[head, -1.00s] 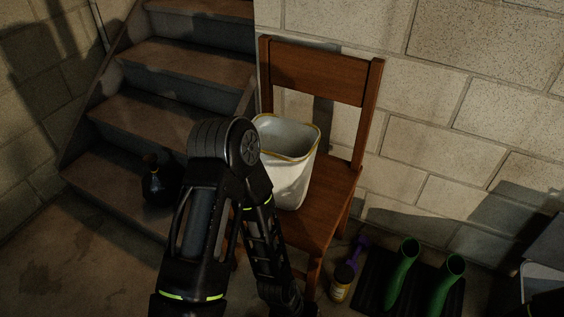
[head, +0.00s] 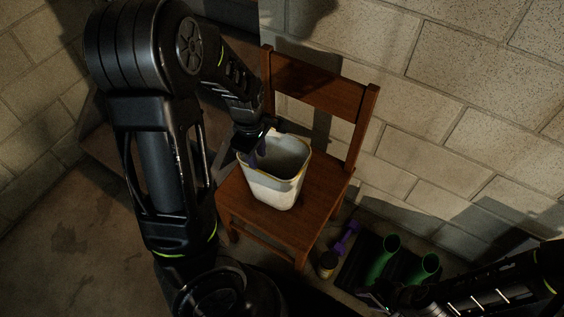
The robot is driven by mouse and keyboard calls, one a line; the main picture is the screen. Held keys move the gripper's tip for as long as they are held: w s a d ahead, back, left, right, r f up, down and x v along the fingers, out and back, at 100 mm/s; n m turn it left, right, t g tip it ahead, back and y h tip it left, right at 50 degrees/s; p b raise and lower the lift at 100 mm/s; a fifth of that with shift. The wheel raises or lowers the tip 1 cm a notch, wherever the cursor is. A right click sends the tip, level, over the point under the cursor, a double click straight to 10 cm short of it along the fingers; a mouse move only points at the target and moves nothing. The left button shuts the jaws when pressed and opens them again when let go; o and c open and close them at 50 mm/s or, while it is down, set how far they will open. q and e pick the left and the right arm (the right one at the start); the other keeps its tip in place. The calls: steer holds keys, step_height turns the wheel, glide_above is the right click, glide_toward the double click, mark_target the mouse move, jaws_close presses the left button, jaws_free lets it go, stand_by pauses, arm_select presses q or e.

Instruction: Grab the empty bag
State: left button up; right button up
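A white, open-topped bag (head: 273,186) with a yellow rim stands upright on the seat of a wooden chair (head: 314,204). Its visible inside looks empty. My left gripper (head: 256,152) points down at the bag's left rim, with its fingers at or just over the edge. Whether the fingers are apart or closed on the rim is too dark and small to tell. My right arm comes in at the lower right, and its gripper (head: 388,297) is dark and near the green boots. Its finger opening cannot be made out.
Green boots (head: 382,258) stand on a dark mat right of the chair. A purple object (head: 347,238) and a small jar (head: 327,264) sit beside it. Stairs are behind my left arm. A block wall (head: 450,120) stands behind the chair.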

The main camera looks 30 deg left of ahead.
mark_target(258, 171)
arm_select(q)
steer(key=shift+s+f+b, duration=0.15)
steer(key=shift+f+b, duration=0.35)
steer(key=shift+f, duration=0.75)
arm_select(e)
steer(key=shift+s+f, duration=0.2)
steer(key=shift+f, duration=0.2)
